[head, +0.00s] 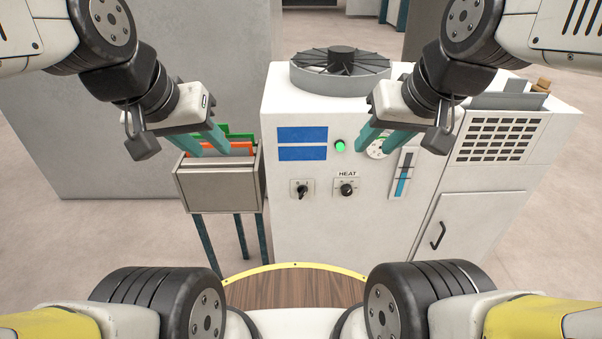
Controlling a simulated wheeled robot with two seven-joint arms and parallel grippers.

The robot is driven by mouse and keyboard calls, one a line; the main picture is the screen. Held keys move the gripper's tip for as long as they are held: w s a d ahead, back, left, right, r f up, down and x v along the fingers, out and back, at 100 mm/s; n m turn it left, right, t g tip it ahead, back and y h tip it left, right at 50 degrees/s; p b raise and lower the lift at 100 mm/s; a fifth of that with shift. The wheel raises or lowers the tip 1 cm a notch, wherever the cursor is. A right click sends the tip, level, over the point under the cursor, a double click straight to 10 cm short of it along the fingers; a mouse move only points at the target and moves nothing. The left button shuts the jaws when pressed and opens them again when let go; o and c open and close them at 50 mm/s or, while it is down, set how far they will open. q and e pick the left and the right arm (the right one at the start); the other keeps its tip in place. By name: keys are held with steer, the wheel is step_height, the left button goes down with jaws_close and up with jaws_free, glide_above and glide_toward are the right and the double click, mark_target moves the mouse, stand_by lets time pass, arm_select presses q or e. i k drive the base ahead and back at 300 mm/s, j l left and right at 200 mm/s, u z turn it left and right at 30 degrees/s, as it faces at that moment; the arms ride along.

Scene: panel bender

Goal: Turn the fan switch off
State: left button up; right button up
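A white machine cabinet (316,225) stands ahead with a round fan (341,65) on its top. Its front panel has a small black rotary switch (302,190) on a light plate at the left; its label is too small to read. A black knob (347,190) marked HEAT sits to its right. A green lamp (340,146) glows above them. My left gripper (213,150) is open and empty, in front of the file bin left of the cabinet. My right gripper (378,150) is open and empty, in front of the panel, partly covering a round gauge (376,153).
Two blue displays (302,143) and a blue slider strip (403,174) are on the panel. A metal bin (217,190) with coloured folders stands at the left on thin legs. A vent grille (502,139) and handled door (470,235) are at the right.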

mark_target(302, 189)
steer(key=j+z, duration=0.1)
steer(key=z, duration=0.3)
steer(key=j+z, duration=0.1)
steer(key=z, duration=0.3)
steer(key=j+z, duration=0.1)
steer(key=z, duration=0.3)
steer(key=k+z, duration=0.1)
steer(key=z, duration=0.3)
steer(key=k+j, duration=0.25)
steer(key=j, duration=0.15)
steer(key=z, duration=0.05)
